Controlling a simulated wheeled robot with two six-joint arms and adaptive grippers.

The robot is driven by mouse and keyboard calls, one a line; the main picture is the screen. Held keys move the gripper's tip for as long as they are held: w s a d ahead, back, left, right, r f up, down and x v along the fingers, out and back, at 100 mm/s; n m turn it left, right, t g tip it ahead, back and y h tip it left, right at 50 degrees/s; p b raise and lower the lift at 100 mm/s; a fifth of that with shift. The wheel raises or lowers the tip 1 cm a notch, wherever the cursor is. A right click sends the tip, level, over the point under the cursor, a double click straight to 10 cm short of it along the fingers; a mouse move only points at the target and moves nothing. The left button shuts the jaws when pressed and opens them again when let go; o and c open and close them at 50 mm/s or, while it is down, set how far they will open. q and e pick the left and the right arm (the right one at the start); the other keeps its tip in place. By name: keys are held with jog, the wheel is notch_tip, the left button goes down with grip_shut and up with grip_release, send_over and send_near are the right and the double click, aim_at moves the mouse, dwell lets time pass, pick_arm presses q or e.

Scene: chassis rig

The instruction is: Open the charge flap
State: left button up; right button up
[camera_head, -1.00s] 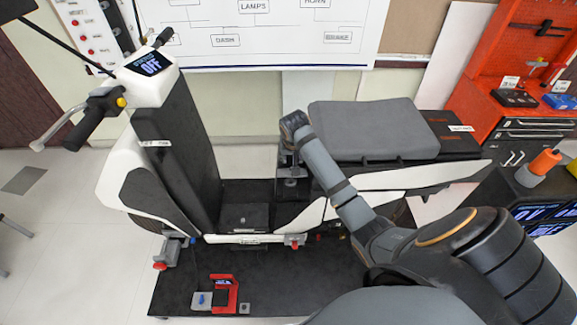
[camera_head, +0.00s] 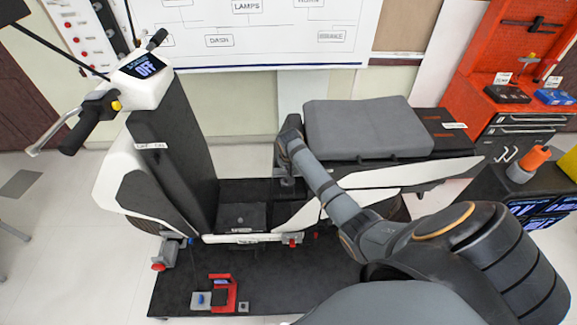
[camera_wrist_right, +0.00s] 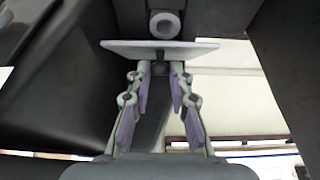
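The white and black scooter (camera_head: 130,185) stands on a dark platform, with a grey seat (camera_head: 368,130) on its right half. I cannot pick out the charge flap for certain in either view. My right arm reaches in from the lower right, and its gripper (camera_head: 287,182) points down between the steering column and the seat, partly hidden. In the right wrist view the right gripper (camera_wrist_right: 161,72) has its fingers apart. A thin pale plate (camera_wrist_right: 160,45) with a grey ring (camera_wrist_right: 165,23) behind it lies at the fingertips; I cannot tell whether they touch. My left gripper is out of view.
A red and grey fixture (camera_head: 222,290) sits at the platform's front. A red tool cabinet (camera_head: 510,85) stands at the back right. An orange-topped object (camera_head: 530,160) stands on a dark unit at the right. The floor at the left is mostly clear.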

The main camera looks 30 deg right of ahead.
grip_shut()
jog(key=shift+w+r, duration=0.1)
jog(key=shift+w+d+r+g+y, duration=0.4)
jog(key=shift+w+d+r+g, duration=0.05)
jog(key=shift+w+g, duration=0.15)
jog(key=w+d+r+g+b, duration=0.1)
jog(key=w+d+b, duration=0.3)
jog(key=b, duration=1)
jog(key=shift+w+d+r+y+b, duration=0.2)
jog(key=shift+w+d+y+b, duration=0.15)
jog(key=shift+w, duration=1.5)
